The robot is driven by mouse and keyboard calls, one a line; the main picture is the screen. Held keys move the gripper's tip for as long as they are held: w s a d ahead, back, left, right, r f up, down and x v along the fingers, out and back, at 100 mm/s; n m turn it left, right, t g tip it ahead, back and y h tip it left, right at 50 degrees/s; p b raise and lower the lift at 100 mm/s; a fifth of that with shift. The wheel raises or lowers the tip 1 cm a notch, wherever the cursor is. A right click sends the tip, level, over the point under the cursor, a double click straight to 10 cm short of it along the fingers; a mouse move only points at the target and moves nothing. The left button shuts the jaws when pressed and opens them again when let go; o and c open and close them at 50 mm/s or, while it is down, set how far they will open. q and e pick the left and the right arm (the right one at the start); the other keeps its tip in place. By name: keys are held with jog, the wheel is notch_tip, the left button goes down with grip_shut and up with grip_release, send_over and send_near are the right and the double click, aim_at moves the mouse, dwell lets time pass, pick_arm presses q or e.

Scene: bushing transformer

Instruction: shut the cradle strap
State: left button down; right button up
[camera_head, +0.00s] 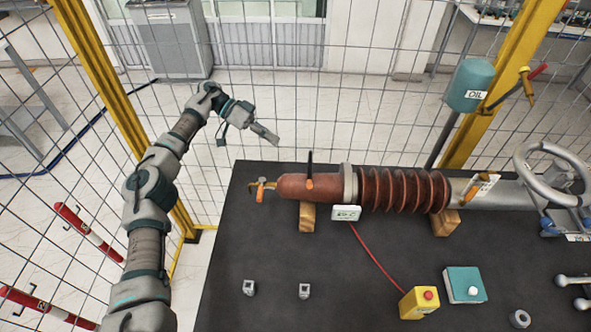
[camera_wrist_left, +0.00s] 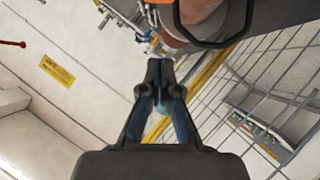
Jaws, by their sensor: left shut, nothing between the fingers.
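The bushing (camera_head: 400,189) lies across the dark table, with a smooth red-brown left end and a ribbed middle. A thin black strap (camera_head: 310,162) stands upright above the smooth end, with an orange piece (camera_head: 309,184) at its foot. In the left wrist view a black band, likely the strap (camera_wrist_left: 247,22), curves round the red-brown end at the top. My left gripper (camera_head: 273,138) is shut and empty, above and left of the strap, apart from it. Its fingertips also show in the left wrist view (camera_wrist_left: 160,66). My right gripper is not in view.
Wooden blocks (camera_head: 307,222) support the bushing. A white label box (camera_head: 346,213) with a red cable, a yellow button box (camera_head: 418,303) and a teal button box (camera_head: 465,285) lie in front. A handwheel (camera_head: 552,170) stands at right. Wire fencing closes the back.

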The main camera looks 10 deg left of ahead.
pick_arm(q)
send_near(310, 171)
notch_tip(310, 171, up, 2)
jog(key=s+d, duration=0.1)
jog(key=d, duration=0.2)
jog(key=p+x, duration=0.1)
jog(key=x, duration=0.2)
jog(key=shift+s+d, duration=0.15)
jog(key=shift+s, duration=0.1)
jog(key=shift+s+d+f, duration=0.2)
jog(key=shift+s+f, duration=0.15)
jog(key=shift+f, duration=0.1)
jog(key=shift+s+d+f, duration=0.2)
jog(key=shift+s+f, duration=0.15)
jog(key=shift+f, duration=0.15)
jog(key=shift+s+f, duration=0.45)
jog(key=shift+f, duration=0.25)
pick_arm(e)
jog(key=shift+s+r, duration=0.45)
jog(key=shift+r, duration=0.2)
pick_arm(q)
jog(key=shift+d, duration=0.15)
jog(key=shift+d+p, duration=0.15)
jog(key=shift+p, duration=0.15)
